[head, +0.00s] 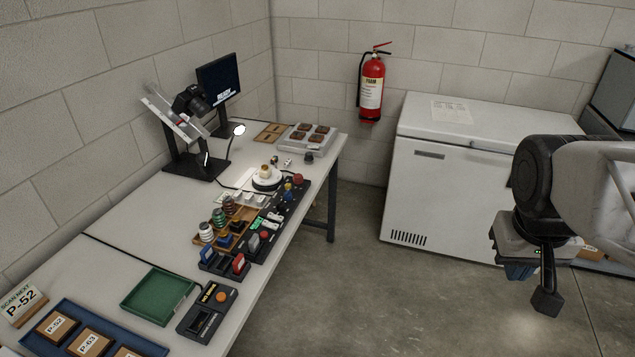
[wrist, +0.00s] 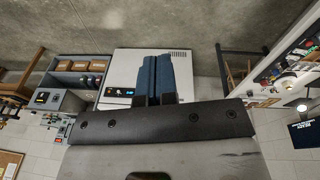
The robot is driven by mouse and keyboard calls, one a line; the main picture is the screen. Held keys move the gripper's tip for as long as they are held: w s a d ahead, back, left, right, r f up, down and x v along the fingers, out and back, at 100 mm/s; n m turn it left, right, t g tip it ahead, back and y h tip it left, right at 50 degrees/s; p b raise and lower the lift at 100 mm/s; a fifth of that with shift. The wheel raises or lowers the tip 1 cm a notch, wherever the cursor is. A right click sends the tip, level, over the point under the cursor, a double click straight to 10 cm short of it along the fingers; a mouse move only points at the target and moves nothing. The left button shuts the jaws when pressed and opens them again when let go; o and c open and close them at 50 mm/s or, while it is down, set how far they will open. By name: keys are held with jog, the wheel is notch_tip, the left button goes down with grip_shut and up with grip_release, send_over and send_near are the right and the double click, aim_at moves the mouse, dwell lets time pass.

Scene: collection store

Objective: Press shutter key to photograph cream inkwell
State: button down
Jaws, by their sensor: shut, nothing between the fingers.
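A small cream and brown object, seemingly the cream inkwell (head: 265,168), sits on a round white turntable (head: 267,182) on the bench. A dark camera (head: 190,100) on a tilted stand stands behind it to the left. A dark control strip (head: 290,200) with coloured knobs and keys runs along the bench's front edge; which key is the shutter key is too small to tell. My gripper (head: 519,271) hangs over the floor at the right, well away from the bench. In the wrist view its blue fingers (wrist: 154,78) are together and empty.
A monitor (head: 220,78) and a lamp (head: 239,130) stand by the camera. A green tray (head: 158,294), a scanner box (head: 208,310) and a rack of bottles (head: 222,222) fill the near bench. A white chest freezer (head: 445,180) stands behind. The floor between is clear.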

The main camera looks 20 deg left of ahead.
jog(key=w+a+n+h, duration=0.2)
jog(key=w+a+n, duration=0.2)
jog(key=w+a, duration=0.75)
jog(key=n+t+h, duration=0.4)
jog(key=n+h, duration=0.1)
jog(key=n, duration=0.5)
send_over(263, 235)
notch_tip(263, 235, down, 23)
jog(key=shift+r, duration=0.1)
jog(key=shift+f, duration=0.2)
jog(key=shift+f, duration=4.2)
jog(key=shift+f, duration=0.5)
